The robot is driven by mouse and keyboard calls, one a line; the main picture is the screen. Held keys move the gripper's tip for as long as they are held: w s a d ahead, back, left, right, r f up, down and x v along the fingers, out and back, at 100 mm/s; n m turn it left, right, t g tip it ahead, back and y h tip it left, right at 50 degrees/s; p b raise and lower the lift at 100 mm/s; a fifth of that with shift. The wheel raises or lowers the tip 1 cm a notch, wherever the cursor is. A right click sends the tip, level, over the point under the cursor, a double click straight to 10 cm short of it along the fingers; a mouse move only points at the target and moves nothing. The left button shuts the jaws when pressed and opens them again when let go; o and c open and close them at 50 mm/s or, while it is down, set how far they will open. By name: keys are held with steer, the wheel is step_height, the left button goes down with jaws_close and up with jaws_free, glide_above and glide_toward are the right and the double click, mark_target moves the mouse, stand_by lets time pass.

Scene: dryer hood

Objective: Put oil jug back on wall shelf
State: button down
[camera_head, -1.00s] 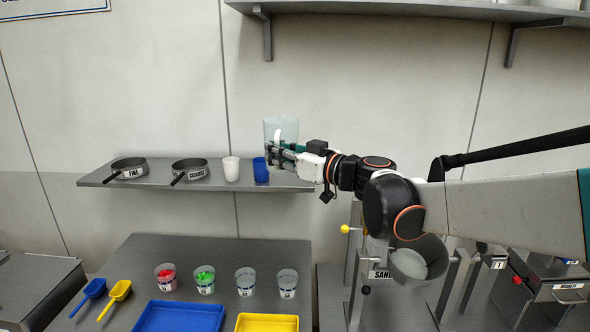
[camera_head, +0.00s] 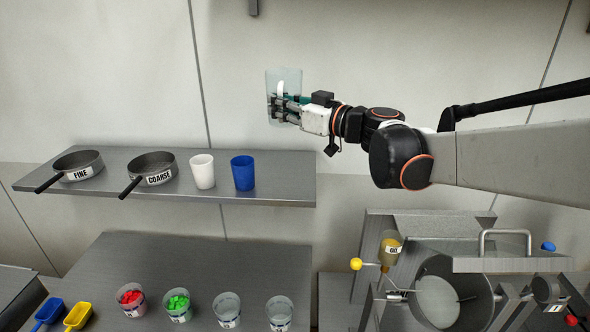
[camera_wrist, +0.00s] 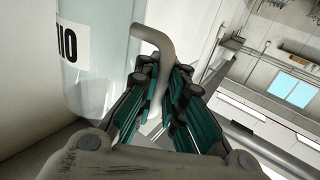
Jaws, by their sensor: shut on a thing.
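The oil jug (camera_head: 284,80) is a clear, pale cylinder, held upright in the air above the right end of the wall shelf (camera_head: 285,188). My gripper (camera_head: 282,108) is shut on the jug's handle, with the arm reaching in from the right. In the wrist view, the jug (camera_wrist: 95,85) shows a partly cut-off label, and its grey curved handle (camera_wrist: 155,50) runs between the teal finger pads of my gripper (camera_wrist: 158,105). The jug and the shelf look apart in the head view.
On the wall shelf stand two pans, FINE (camera_head: 78,165) and COARSE (camera_head: 152,168), a white cup (camera_head: 203,171) and a blue cup (camera_head: 243,173). The shelf right of the blue cup is bare. Below, a bench (camera_head: 130,262) holds several small cups. A machine (camera_head: 430,275) stands lower right.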

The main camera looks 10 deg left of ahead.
step_height(320, 180, down, 20)
steer(key=shift+b, duration=0.45)
steer(key=shift+r, duration=0.1)
steer(key=c, duration=1.9)
jaws_free()
steer(key=shift+o, duration=1.1)
